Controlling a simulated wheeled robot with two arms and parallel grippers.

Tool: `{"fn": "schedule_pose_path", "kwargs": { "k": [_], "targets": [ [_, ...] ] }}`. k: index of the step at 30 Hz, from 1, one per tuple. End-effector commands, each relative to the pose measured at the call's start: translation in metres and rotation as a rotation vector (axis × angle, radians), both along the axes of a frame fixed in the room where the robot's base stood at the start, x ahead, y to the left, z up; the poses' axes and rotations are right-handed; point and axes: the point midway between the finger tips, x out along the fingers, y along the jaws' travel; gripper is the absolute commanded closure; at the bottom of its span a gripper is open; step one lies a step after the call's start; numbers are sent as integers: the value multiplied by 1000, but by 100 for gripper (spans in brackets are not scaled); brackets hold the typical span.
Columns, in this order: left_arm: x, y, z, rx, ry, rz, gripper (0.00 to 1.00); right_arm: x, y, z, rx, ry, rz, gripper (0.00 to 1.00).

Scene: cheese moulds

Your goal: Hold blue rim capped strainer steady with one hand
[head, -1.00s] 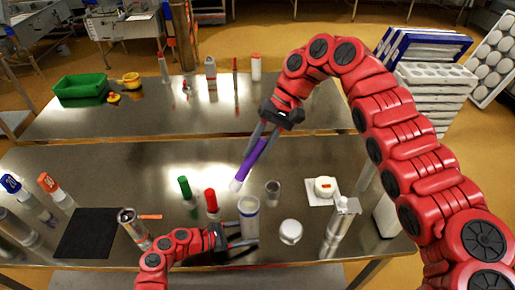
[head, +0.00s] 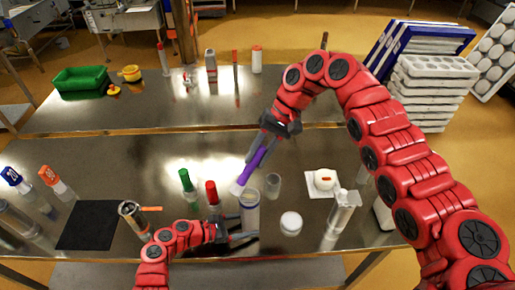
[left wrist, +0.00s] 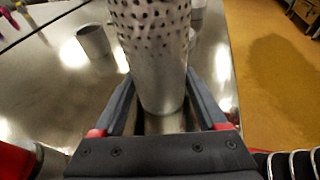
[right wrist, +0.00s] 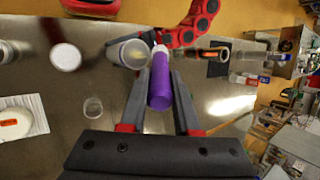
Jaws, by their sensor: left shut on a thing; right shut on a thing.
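The strainer (head: 249,213) is a pale upright cylinder with a bluish rim on the near steel table. In the left wrist view it shows as a perforated cylinder (left wrist: 155,60) between the fingers. My left gripper (head: 249,227) is shut around its lower part. My right gripper (head: 260,157) is shut on a purple tube (head: 256,160) with a white end, tilted, its lower end close to the strainer's rim. The purple tube (right wrist: 160,85) overlaps the strainer's edge in the right wrist view; whether they touch, I cannot tell.
A red-capped bottle (head: 212,193) and a green-capped bottle (head: 186,181) stand left of the strainer. A clear cup (head: 273,186) and a white round pot (head: 291,223) stand to its right. A white slab (head: 322,184) and a steel cylinder (head: 342,213) are farther right. A black mat (head: 88,226) lies left.

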Motion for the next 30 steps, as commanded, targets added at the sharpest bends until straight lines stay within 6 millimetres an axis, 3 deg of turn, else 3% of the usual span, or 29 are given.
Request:
{"fn": "schedule_pose_path", "kwargs": {
  "k": [5,25,30],
  "targets": [
    [0,0,0,1,0,0,57,-1,-1,-24,-2,7,0,100],
    [0,0,0,0,0,0,57,-1,-61,-22,-1,2,-3,100],
    [0,0,0,0,0,0,57,-1,-49,-23,-1,1,1,100]
  ]
}}
